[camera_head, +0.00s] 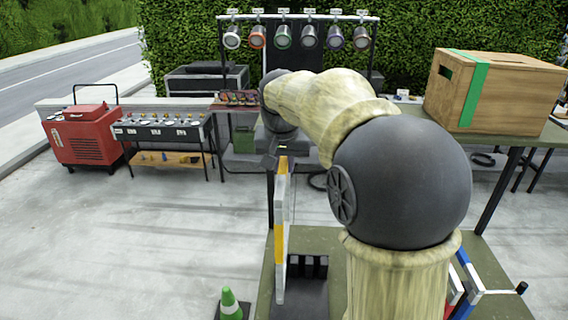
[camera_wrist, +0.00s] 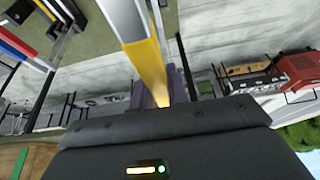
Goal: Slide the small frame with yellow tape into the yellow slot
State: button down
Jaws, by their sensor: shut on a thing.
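The small frame with yellow tape (camera_head: 281,225) hangs upright, nearly edge-on, below my gripper (camera_head: 283,150) in the head view. My gripper is shut on its top end. In the wrist view the frame's yellow-taped bar (camera_wrist: 149,68) runs away from the gripper (camera_wrist: 166,102). A black slotted rack (camera_head: 307,267) stands on the green surface just right of the frame's lower part. I cannot make out a yellow mark on any slot, and whether the frame touches the rack is unclear. My arm hides much of the right side.
Frames with red and blue tape (camera_head: 467,283) stand at the lower right, partly behind my arm. A wooden crate with green tape (camera_head: 500,90) sits on the table at right. A green traffic cone (camera_head: 230,304) stands at the front left. The paved floor at left is open.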

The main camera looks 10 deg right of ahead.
jog(key=shift+w+r+p, duration=0.1)
jog(key=shift+r+p, duration=1.2)
jog(key=shift+r, duration=0.4)
jog(key=shift+s+r, duration=0.25)
jog(key=shift+w, duration=0.15)
jog(key=shift+f, duration=0.1)
